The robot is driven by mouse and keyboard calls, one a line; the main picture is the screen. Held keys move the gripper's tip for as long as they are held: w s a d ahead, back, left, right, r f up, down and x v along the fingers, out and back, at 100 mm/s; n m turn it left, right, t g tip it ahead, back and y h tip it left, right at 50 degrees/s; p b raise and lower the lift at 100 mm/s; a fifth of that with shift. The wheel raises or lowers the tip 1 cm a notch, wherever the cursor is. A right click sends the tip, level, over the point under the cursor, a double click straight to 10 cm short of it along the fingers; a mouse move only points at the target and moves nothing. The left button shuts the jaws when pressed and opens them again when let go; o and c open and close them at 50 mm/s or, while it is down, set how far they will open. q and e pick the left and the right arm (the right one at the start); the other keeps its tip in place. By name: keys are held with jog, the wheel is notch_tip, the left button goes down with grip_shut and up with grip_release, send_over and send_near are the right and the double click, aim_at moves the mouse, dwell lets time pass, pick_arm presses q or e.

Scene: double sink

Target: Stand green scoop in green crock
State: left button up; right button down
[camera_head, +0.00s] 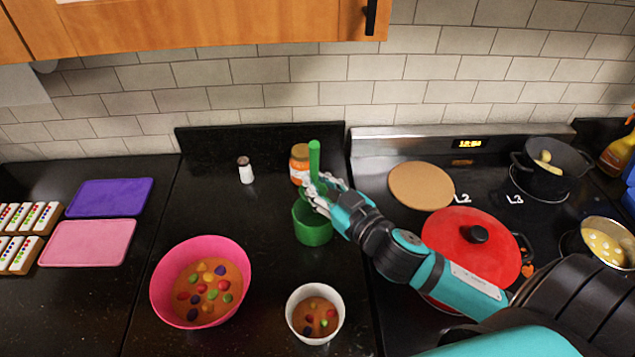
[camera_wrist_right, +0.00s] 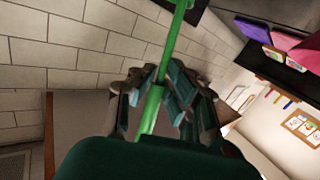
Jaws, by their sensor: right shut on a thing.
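The green scoop (camera_head: 314,157) is upright, its handle rising above my right gripper (camera_head: 319,190). My right gripper is shut on the scoop, just over the mouth of the green crock (camera_head: 312,228). In the right wrist view the green scoop (camera_wrist_right: 173,45) passes between the fingers of my right gripper (camera_wrist_right: 158,92). The crock stands upright on the dark counter. My fingers hide part of its rim and the scoop's lower part, so I cannot tell how far the scoop reaches into it. My left gripper is not in view.
An orange-labelled jar (camera_head: 299,164) stands close behind the crock, and a shaker (camera_head: 246,170) to the left. A pink bowl (camera_head: 160,285) and a white bowl (camera_head: 291,318) are in front. A red-lidded pot (camera_head: 455,232) is on the stove.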

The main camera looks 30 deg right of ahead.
notch_tip(320, 180, down, 6)
jog(key=b, duration=0.4)
dwell(0.4)
jog(key=c, duration=1.3)
grip_release()
jog(key=s, duration=0.4)
jog(key=s+d, duration=0.1)
jog(key=s, duration=0.3)
jog(key=s+r, duration=0.1)
jog(key=s, duration=0.3)
jog(key=shift+d, duration=0.35)
jog(key=shift+w, duration=0.1)
